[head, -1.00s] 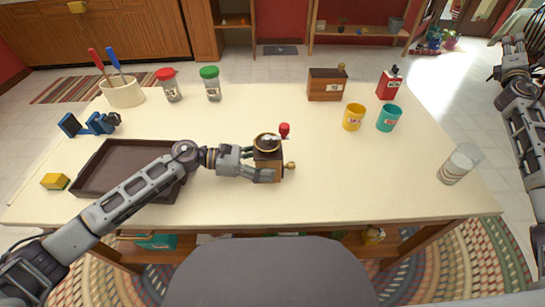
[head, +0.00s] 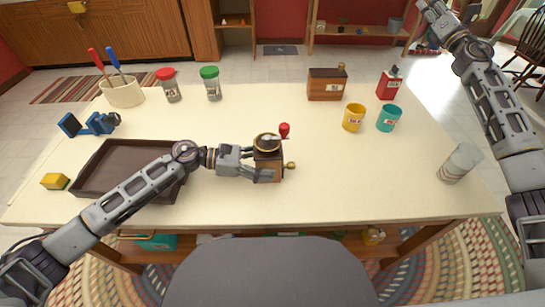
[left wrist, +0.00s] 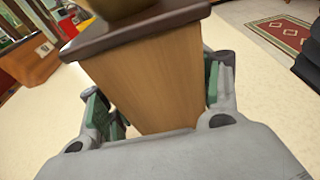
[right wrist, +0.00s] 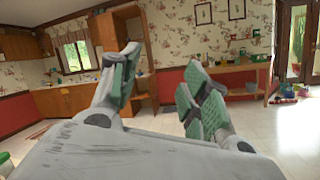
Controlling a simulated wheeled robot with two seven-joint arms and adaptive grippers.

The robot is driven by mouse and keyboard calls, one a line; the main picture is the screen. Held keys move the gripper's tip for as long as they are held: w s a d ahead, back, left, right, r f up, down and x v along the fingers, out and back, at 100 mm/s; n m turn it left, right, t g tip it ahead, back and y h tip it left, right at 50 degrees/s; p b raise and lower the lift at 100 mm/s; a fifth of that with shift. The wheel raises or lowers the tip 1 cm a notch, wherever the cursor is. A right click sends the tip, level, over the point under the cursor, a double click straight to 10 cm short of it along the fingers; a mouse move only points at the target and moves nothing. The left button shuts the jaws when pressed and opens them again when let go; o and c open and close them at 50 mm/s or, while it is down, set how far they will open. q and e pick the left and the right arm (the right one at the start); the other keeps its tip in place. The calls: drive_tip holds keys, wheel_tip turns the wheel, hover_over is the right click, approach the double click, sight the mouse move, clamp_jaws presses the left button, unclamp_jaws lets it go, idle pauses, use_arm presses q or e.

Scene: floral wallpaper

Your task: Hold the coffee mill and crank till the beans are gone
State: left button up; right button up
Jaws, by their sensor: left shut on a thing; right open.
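The coffee mill (head: 268,161) stands on the table, a wooden box with a dark top, a crank with a red knob (head: 284,129) and a brass knob (head: 290,165) on its right side. My left gripper (head: 258,172) is shut on the mill's body from the left. In the left wrist view the mill's wooden side (left wrist: 155,85) fills the space between the fingers. My right gripper (right wrist: 160,85) is open and empty, raised beyond the table's right side. Whether beans are in the mill cannot be seen.
The table right of the mill is clear.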

drive_tip(key=s+a+r+n+g+y, duration=0.2)
drive_tip(key=s+a+n+g+y, duration=0.25)
drive_tip(key=a+n, duration=0.65)
drive_tip(key=s+a+r+n+g+y, duration=0.1)
drive_tip(key=s+a+n+g+y, duration=0.3)
drive_tip(key=a, duration=1.4)
drive_tip(key=s+a+r+n+g+y, duration=0.2)
drive_tip(key=a+n+g+y, duration=0.3)
drive_tip(key=a+n, duration=0.65)
drive_tip(key=s+a+f+n+g+h, duration=0.3)
drive_tip(key=s+a+g, duration=0.1)
drive_tip(key=s+a, duration=0.2)
drive_tip(key=s+a+f+n+g+h, duration=0.3)
drive_tip(key=s+a, duration=0.3)
drive_tip(key=a, duration=0.1)
drive_tip(key=s+d+f+n+h, duration=0.6)
drive_tip(key=s+f+n+h, duration=0.1)
drive_tip(key=s+h, duration=0.2)
drive_tip(key=shift+s+d+g+h, duration=0.3)
drive_tip(key=shift+d+g+h, duration=0.15)
drive_tip(key=shift+h, duration=0.3)
drive_tip(key=shift+f, duration=0.15)
